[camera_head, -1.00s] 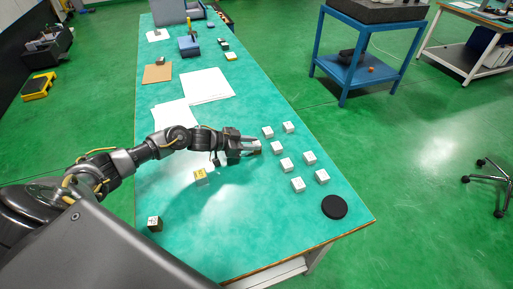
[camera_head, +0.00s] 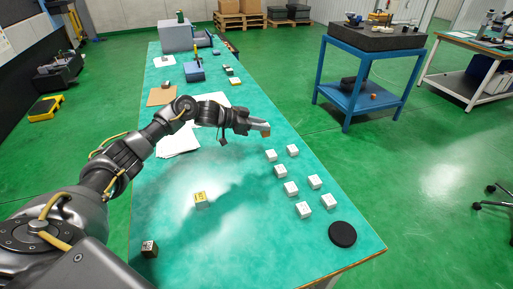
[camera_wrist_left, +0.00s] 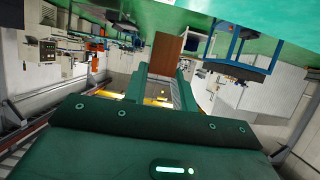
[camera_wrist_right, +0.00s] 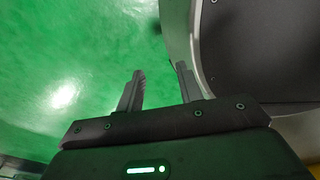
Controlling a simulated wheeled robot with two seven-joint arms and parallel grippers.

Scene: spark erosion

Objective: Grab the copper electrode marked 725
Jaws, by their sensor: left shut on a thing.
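My left gripper (camera_head: 262,127) is shut on a copper-brown block (camera_head: 266,133) and holds it above the green table, beyond the white blocks. In the left wrist view the same block (camera_wrist_left: 167,55) shows as a brown face between the fingers. No number can be read on it, so I cannot tell whether it is the electrode marked 725. A dark brown block (camera_head: 149,249) with a pale marked top stands at the near left of the table. My right gripper (camera_wrist_right: 160,72) shows only in its wrist view, open and empty over the green floor.
Several white-topped blocks (camera_head: 291,189) stand in rows on the right of the table (camera_head: 240,250). A black disc (camera_head: 342,234) lies near the right corner. A yellow block (camera_head: 200,198) stands mid-table. White sheets (camera_head: 178,142) lie under the left arm.

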